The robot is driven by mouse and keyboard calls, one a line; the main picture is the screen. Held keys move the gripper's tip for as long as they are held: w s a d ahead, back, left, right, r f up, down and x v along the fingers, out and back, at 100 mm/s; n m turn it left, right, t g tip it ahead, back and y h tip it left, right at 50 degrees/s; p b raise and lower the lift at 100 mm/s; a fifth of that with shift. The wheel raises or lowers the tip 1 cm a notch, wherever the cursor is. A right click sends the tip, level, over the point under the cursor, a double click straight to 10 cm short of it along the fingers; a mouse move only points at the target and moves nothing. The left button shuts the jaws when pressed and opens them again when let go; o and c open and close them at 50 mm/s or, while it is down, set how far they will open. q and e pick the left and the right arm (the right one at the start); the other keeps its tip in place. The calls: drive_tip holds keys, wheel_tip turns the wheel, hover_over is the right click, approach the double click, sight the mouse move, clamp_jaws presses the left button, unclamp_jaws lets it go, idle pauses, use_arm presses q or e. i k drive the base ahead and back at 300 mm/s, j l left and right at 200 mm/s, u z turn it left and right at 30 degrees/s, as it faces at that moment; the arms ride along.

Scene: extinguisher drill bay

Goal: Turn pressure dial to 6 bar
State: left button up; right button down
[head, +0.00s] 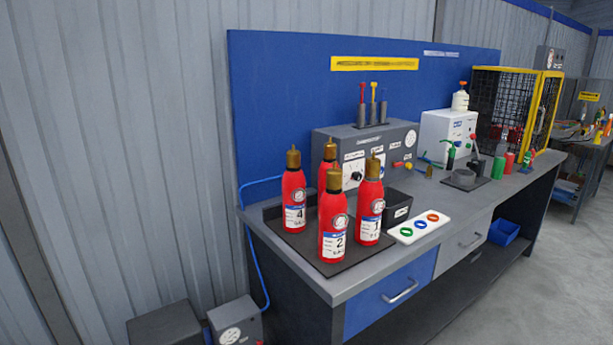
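A grey control box (342,143) stands on the bench against the blue back panel. Its front has a white round face with a dark knob (355,174), partly hidden behind the red extinguishers, and more labelled controls to the right. The knob's setting is too small to read. A second white round dial (230,336) is on a grey unit low at the left, cut by the bottom edge; its reading cannot be made out. I cannot tell which of them is the pressure dial. Neither of my grippers is in view.
Several red extinguishers (333,230) stand on a dark mat in front of the control box. A black bin (396,206) and a white strip with coloured rings (419,228) lie beside them. A blue hose (258,260) hangs at the bench's left end. Floor at right is clear.

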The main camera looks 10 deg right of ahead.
sight(358, 176)
drive_tip(key=i+l+u, duration=0.1)
drive_tip(key=l+u, duration=0.25)
drive_tip(key=i+l+u, duration=0.1)
drive_tip(key=l+u, duration=0.6)
drive_tip(key=i+j, duration=0.05)
drive_tip(key=j, duration=0.05)
